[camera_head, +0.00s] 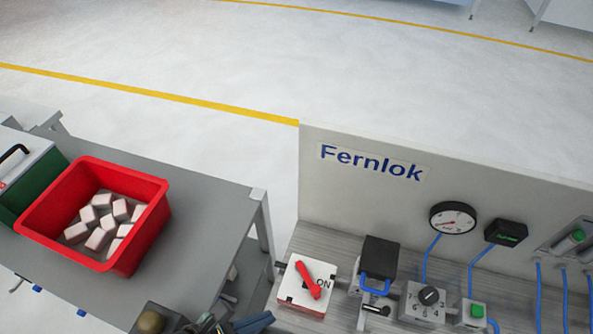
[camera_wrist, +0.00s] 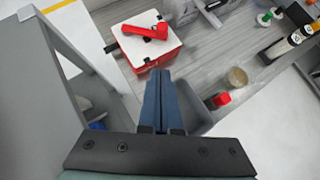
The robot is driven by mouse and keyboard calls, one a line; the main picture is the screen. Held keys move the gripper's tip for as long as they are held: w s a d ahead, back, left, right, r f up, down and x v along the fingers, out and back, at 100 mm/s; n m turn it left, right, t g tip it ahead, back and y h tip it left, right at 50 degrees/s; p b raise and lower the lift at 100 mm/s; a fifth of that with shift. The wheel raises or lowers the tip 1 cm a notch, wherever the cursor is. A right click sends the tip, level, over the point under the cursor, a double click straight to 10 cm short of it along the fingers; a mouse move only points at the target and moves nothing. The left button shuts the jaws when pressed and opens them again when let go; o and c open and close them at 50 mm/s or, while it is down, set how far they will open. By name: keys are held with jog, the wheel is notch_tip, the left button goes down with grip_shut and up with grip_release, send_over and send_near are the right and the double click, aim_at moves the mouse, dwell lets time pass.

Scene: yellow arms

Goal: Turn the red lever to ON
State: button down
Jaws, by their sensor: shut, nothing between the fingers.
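The red lever (camera_head: 308,280) sits on top of a red box with a white face (camera_head: 289,289) on the grey bench. Printed "ON" lettering shows to the right of the lever. In the wrist view the lever (camera_wrist: 145,32) lies across the white top of the same box (camera_wrist: 118,46). My gripper (camera_wrist: 160,75) is shut and empty, its blue fingers together. Its fingertips point at the near side of the box, apart from the lever. In the head view part of my gripper (camera_head: 250,324) shows at the bottom edge, left of the box.
Right of the box stand a black block with a blue shackle (camera_head: 378,288), a grey knob box (camera_head: 425,302) and a gauge (camera_head: 452,217). A red bin of pale blocks (camera_head: 152,222) stands on the left table. The wrist view shows a red-capped item (camera_wrist: 219,100) and bottles (camera_wrist: 283,45).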

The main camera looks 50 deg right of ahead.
aim_at(312, 294)
jog(key=p+x, duration=0.1)
jog(key=x, duration=0.6)
jog(key=shift+s+d, duration=0.1)
jog(key=shift+d, duration=0.1)
jog(key=shift+s+d+p, duration=0.2)
jog(key=shift+d+p, duration=0.1)
jog(key=shift+d, duration=0.55)
jog(key=shift+s+d+p, duration=0.15)
jog(key=shift+d+p, duration=0.1)
jog(key=shift+d, duration=0.6)
jog(key=shift+w+d, duration=0.1)
jog(key=shift+w, duration=0.05)
